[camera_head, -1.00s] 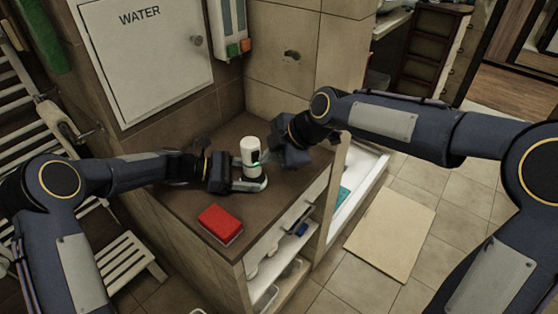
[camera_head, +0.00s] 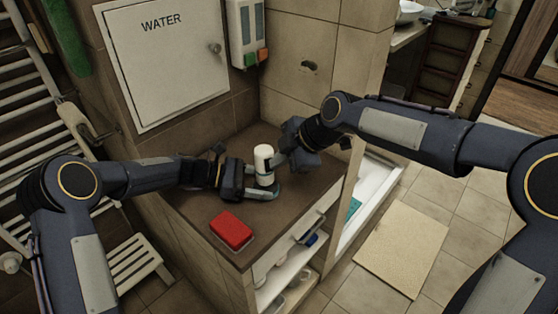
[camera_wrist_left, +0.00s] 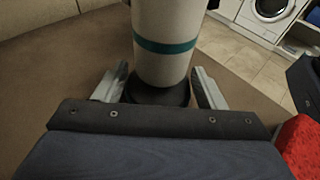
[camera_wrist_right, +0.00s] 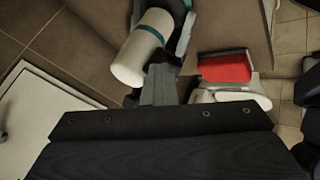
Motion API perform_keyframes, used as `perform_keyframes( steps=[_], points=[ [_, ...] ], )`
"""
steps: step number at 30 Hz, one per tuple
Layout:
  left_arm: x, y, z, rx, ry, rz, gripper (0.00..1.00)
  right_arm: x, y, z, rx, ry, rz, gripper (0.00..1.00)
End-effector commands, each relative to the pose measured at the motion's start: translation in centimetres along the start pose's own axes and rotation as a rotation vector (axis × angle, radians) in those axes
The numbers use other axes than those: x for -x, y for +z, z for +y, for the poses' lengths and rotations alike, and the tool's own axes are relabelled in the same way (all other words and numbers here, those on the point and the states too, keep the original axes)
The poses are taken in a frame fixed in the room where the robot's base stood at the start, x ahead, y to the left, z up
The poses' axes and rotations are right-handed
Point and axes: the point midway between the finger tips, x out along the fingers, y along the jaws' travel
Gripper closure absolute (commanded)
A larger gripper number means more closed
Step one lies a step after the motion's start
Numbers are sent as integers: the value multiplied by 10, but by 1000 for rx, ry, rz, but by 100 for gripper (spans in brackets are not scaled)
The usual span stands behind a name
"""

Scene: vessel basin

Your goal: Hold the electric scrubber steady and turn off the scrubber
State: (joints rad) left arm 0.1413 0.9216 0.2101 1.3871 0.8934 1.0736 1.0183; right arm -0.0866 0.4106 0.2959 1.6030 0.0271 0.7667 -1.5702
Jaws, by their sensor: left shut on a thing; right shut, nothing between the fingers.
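The electric scrubber (camera_head: 264,160) stands upright on the brown counter. It has a white cylindrical body, a teal band and a dark lower part. My left gripper (camera_head: 264,190) is shut on its lower part, with one finger on each side in the left wrist view (camera_wrist_left: 165,92). The scrubber body (camera_wrist_left: 166,35) rises between and above those fingers. My right gripper (camera_head: 277,162) is shut and empty, with its fingertips close beside the upper body. In the right wrist view its closed fingers (camera_wrist_right: 158,85) overlap the scrubber (camera_wrist_right: 140,50); I cannot tell whether they touch it. The switch is not clearly visible.
A red sponge-like block (camera_head: 231,231) lies near the front edge of the counter (camera_head: 200,208). A white WATER cabinet door (camera_head: 165,60) and a dispenser (camera_head: 247,35) are on the walls behind. Open shelves (camera_head: 285,275) are below the counter.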

Motion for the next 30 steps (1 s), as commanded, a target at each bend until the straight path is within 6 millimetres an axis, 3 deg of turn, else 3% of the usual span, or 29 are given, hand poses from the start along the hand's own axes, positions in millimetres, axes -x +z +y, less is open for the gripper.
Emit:
perform_keyframes(
  steps=[20, 27, 30],
  points=[
    [0, -1, -1, 1, -2, 1, 49, 14, -7, 2, 2, 4, 1, 100],
    [0, -1, 0, 1, -1, 1, 49, 40, -9, -27, 2, 9, -1, 100],
    [0, -1, 0, 1, -1, 1, 49, 65, -10, -18, 2, 12, 0, 100]
  ],
)
